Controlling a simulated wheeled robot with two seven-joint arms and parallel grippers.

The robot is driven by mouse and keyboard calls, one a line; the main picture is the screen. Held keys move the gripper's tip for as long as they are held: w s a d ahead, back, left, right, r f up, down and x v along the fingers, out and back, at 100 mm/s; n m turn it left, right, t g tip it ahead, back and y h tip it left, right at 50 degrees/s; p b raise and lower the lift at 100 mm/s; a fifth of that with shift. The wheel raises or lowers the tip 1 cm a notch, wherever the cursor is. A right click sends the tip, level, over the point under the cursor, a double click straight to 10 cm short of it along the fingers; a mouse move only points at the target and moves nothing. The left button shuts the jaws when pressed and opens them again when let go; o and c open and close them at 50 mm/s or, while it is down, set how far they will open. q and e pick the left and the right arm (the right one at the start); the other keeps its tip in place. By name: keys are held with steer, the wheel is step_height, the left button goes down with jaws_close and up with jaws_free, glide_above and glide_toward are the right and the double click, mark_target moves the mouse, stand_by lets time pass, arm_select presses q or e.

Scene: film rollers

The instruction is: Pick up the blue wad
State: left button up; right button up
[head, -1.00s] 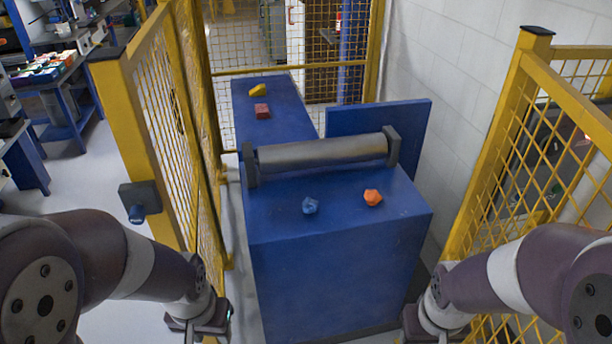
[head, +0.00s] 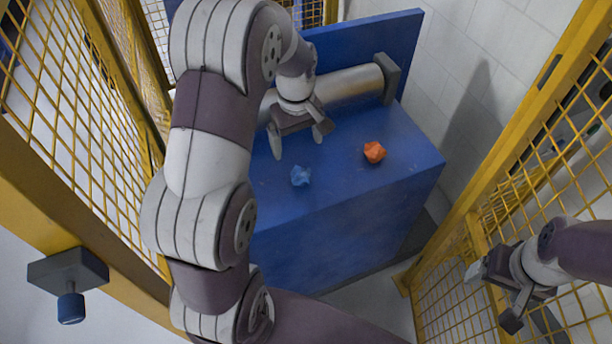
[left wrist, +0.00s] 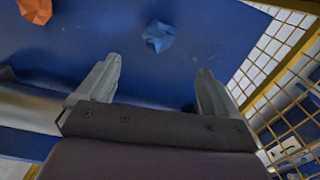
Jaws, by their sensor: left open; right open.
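The blue wad (head: 300,176) is a small crumpled lump on the blue table top (head: 345,190), left of the orange wad. My left gripper (head: 298,144) is open and empty above the table, between the roller and the blue wad, apart from the wad. In the left wrist view the blue wad (left wrist: 158,36) lies beyond the open fingertips (left wrist: 160,80), roughly between them. My right gripper (head: 494,298) is open and empty at the lower right, well away from the table, in front of the yellow fence.
An orange wad (head: 374,152) lies right of the blue one; it also shows in the left wrist view (left wrist: 36,10). A metal roller (head: 350,88) crosses the table behind. Yellow mesh fences (head: 500,200) stand on both sides. The table's front right is clear.

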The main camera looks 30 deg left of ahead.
mark_target(300, 168)
arm_select(q)
steer(key=f, duration=1)
steer(key=shift+w+d+f, duration=0.1)
steer(key=shift+w+f, duration=0.1)
steer(key=shift+f, duration=0.05)
steer(key=c, duration=1)
